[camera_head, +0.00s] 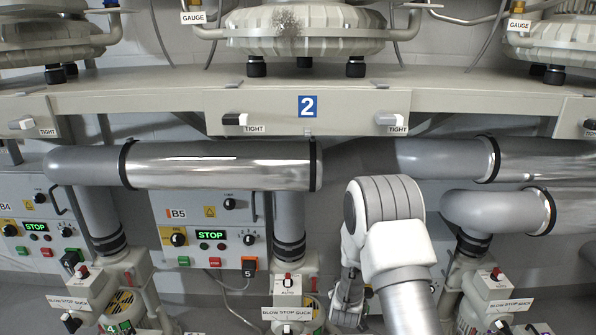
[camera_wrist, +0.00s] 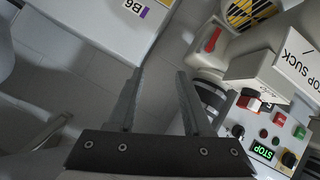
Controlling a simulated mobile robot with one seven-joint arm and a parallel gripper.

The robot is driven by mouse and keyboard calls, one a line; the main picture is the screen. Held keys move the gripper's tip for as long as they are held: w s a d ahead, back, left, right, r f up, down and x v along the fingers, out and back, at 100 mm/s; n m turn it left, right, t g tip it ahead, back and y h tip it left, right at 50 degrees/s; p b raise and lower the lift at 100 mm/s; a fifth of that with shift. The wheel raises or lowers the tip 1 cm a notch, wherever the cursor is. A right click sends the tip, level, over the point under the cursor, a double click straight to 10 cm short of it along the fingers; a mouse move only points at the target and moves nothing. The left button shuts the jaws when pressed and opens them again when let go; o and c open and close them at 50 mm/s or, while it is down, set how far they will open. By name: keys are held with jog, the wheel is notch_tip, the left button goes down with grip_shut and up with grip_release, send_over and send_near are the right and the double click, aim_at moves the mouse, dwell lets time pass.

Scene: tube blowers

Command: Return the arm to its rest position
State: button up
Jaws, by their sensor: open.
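My arm rises from the bottom of the head view, right of centre, and bends down at its white and grey joint. My gripper (camera_head: 348,300) hangs below that joint, between the B5 blower and the blower to its right. In the wrist view my gripper (camera_wrist: 160,95) shows two grey fingers that stand apart with nothing between them. Grey floor lies behind the fingers. Most of the gripper's detail is small in the head view.
The B5 control panel (camera_head: 209,232) and a blower with a BLOW STOP SUCK box (camera_head: 287,290) stand left of my gripper. Another such box (camera_head: 497,283) stands to its right. Large pipes (camera_head: 220,165) run above. A B6 panel (camera_wrist: 100,20) shows in the wrist view.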

jog(key=s+a+r+m+g+y, duration=0.1)
jog(key=s+r, duration=0.4)
jog(key=r, duration=0.7)
jog(key=s+a+r+m+g+y, duration=0.1)
jog(key=s+r+g+y, duration=0.1)
jog(key=s+r, duration=0.65)
jog(key=s+d+r+m+g, duration=0.15)
jog(key=s+r, duration=0.45)
jog(key=s, duration=0.6)
jog(key=s+d+r+g, duration=0.15)
jog(key=s+r, duration=0.35)
jog(key=s, duration=0.8)
notch_tip(320, 180, up, 22)
jog(key=p, duration=2.2)
jog(key=shift+w+a+h, duration=0.35)
jog(key=shift+a+h, duration=0.05)
jog(key=shift+d+m, duration=0.2)
jog(key=shift+m, duration=0.05)
